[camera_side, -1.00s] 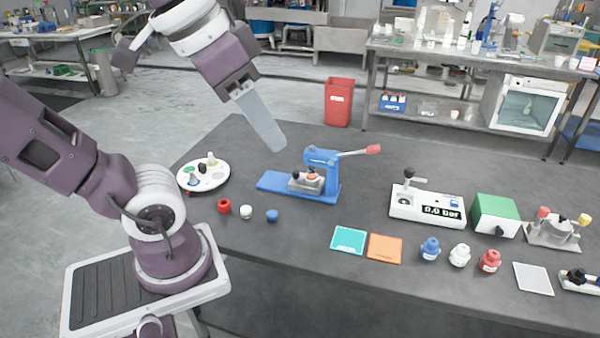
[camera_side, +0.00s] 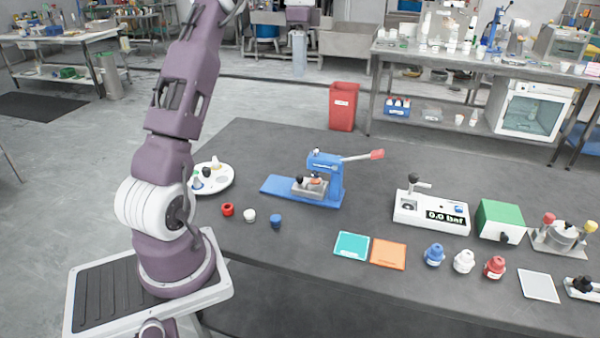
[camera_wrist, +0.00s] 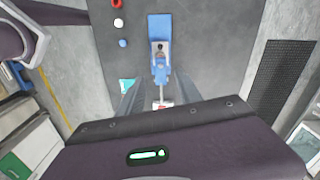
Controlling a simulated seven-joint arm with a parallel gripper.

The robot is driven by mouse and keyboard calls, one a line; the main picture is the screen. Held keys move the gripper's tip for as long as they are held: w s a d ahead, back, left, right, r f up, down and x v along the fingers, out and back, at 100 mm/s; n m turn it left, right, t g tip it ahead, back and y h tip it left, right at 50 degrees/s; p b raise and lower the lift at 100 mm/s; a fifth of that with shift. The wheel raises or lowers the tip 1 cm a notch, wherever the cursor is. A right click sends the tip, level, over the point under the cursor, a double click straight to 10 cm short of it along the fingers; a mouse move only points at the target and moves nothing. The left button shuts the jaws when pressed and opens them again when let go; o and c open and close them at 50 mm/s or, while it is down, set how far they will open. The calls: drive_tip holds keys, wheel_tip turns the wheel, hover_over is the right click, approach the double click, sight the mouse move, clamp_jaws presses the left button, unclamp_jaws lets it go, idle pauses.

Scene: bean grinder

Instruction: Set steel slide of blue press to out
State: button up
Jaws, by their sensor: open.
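The blue press (camera_side: 326,172) stands on the grey table, with a long flat base and a lever with a red grip (camera_side: 377,154). Its steel slide (camera_side: 310,189), a small block with a dark knob, lies on the base at the press head, partly under it. In the wrist view the press (camera_wrist: 160,72) is seen from above, and the slide (camera_wrist: 158,47) shows beyond its head. My gripper (camera_side: 299,73) is raised high, well above and apart from the press. In the wrist view my open gripper (camera_wrist: 158,92) has its fingers either side of the lever's line, empty.
Red, white and blue caps (camera_side: 249,215) lie in front of the press. A round white tray (camera_side: 222,185) is left of it. Table behind the press is clear.

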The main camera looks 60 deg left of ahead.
sight(300, 176)
wheel_tip(300, 176, down, 32)
drive_tip(key=shift+r, duration=0.1)
clamp_jaws()
drive_tip(key=shift+r, duration=0.1)
idle(1.2)
